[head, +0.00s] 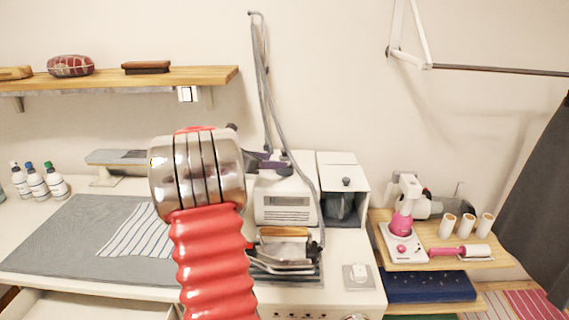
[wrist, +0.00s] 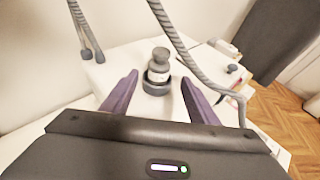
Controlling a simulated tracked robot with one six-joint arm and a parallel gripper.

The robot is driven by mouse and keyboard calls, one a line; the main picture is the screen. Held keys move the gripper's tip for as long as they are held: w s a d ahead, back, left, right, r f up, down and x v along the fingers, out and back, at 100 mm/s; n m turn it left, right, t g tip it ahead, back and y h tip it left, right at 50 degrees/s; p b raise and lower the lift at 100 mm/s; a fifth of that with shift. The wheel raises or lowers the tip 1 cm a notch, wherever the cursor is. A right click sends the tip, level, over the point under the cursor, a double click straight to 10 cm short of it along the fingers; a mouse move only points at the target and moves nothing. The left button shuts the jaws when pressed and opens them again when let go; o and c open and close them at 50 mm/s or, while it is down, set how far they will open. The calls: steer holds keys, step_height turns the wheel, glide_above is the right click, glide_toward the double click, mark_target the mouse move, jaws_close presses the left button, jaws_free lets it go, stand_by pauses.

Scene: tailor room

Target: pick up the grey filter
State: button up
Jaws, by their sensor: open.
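The grey filter (wrist: 159,56), a small rounded grey piece with a narrower, lighter lower part, stands upright in a dark ring on a white top in the wrist view. My gripper (wrist: 160,88) is open, its two purple fingers on either side of the filter in the picture. No contact is visible, and the remaining distance is hard to tell. In the head view, my gripper (head: 268,163) shows partly behind my arm, over the white steam unit (head: 270,190). The filter cannot be made out clearly there.
A grey hose (head: 262,80) hangs close beside my gripper and crosses the wrist view (wrist: 185,50). An iron (head: 284,255) stands in front of the unit. A white open-fronted box (head: 343,165) stands to the right. The grey ironing mat (head: 60,240) has free room at left.

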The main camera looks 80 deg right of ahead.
mark_target(280, 159)
steer(key=shift+x, duration=0.95)
steer(key=shift+x, duration=2.65)
steer(key=shift+w+d+r, duration=0.1)
steer(key=shift+d+r, duration=0.05)
steer(key=shift+r, duration=0.1)
steer(key=shift+c, duration=0.6)
steer(key=c, duration=1)
step_height(280, 159, up, 10)
